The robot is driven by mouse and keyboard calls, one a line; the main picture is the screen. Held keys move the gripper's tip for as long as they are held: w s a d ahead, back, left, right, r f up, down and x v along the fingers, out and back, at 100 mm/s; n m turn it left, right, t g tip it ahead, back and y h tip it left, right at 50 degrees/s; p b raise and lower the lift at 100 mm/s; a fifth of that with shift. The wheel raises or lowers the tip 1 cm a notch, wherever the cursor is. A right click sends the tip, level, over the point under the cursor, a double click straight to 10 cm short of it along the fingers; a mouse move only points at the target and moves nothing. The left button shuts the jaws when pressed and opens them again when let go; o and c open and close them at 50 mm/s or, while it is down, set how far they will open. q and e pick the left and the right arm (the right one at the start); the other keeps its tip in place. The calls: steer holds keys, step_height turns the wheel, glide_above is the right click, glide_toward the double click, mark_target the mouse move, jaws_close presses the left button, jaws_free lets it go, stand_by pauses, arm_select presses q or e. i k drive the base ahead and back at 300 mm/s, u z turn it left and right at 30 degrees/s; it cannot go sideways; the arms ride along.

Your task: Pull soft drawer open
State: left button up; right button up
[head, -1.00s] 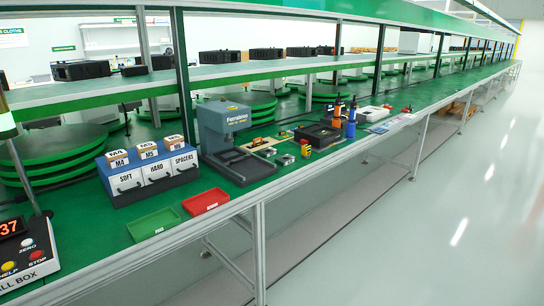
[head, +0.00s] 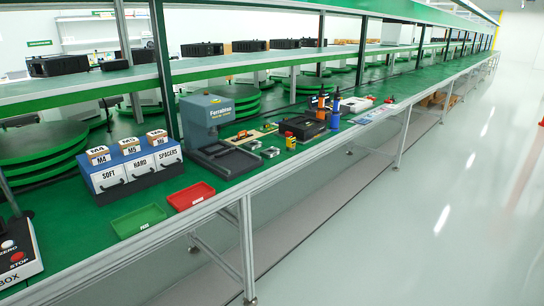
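The soft drawer (head: 108,179) is the leftmost of three white-fronted drawers in a blue cabinet on the green bench. It has a dark handle and looks shut. The hard drawer (head: 140,170) and the spacers drawer (head: 168,160) stand to its right, both looking shut. Small boxes labelled M4, M5 and M6 sit on top of the cabinet. Neither of my grippers shows in the head view.
A green tray (head: 139,221) and a red tray (head: 190,195) lie in front of the cabinet near the bench edge. A grey-blue press (head: 207,125) stands to its right. A call box (head: 20,254) is at the lower left. Open floor lies right of the bench.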

mark_target(110, 178)
steer(key=u, duration=0.7)
steer(key=i, duration=0.65)
steer(key=u, duration=1.05)
